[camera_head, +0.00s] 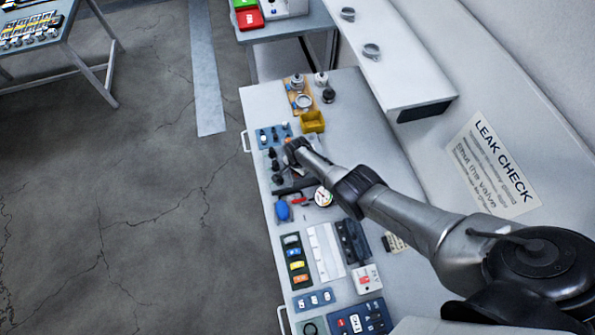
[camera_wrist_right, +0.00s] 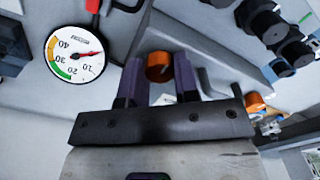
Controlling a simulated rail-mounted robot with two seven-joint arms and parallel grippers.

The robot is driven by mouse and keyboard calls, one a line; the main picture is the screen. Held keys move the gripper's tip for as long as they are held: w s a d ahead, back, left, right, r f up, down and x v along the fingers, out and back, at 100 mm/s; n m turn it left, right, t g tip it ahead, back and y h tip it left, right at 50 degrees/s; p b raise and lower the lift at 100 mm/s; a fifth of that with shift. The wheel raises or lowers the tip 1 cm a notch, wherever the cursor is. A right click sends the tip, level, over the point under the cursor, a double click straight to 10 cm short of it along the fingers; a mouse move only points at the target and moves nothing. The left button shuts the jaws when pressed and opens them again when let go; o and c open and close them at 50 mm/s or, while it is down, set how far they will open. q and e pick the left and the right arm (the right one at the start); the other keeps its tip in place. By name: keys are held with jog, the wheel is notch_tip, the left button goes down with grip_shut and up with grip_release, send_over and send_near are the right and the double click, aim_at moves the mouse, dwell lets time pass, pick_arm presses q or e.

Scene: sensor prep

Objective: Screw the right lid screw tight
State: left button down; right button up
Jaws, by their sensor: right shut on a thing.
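My right gripper (camera_head: 294,152) reaches in from the right over the workbench in the head view. In the right wrist view its two purple-grey fingers (camera_wrist_right: 161,78) are shut on an orange screw head (camera_wrist_right: 158,67), a lid screw. The screw's shaft and the part under it are hidden or too small to make out. A second orange screw head (camera_wrist_right: 255,102) shows to the right of the fingers, apart from them. I cannot tell from the head view which side of the lid the gripped screw is on. My left gripper is not in view.
A pressure gauge (camera_head: 323,196) lies close beside the arm, also in the wrist view (camera_wrist_right: 76,58). A yellow bin (camera_head: 312,121) is beyond. Trays (camera_head: 296,262) and a blue bulb (camera_head: 283,210) lie nearer.

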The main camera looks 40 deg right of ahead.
jog(key=o, duration=0.7)
jog(key=shift+c, duration=0.2)
jog(key=shift+r, duration=0.1)
notch_tip(320, 180, up, 6)
jog(key=p, duration=0.5)
jog(key=shift+r, duration=0.25)
notch_tip(320, 180, up, 7)
jog(key=p, duration=0.1)
jog(key=shift+r, duration=0.1)
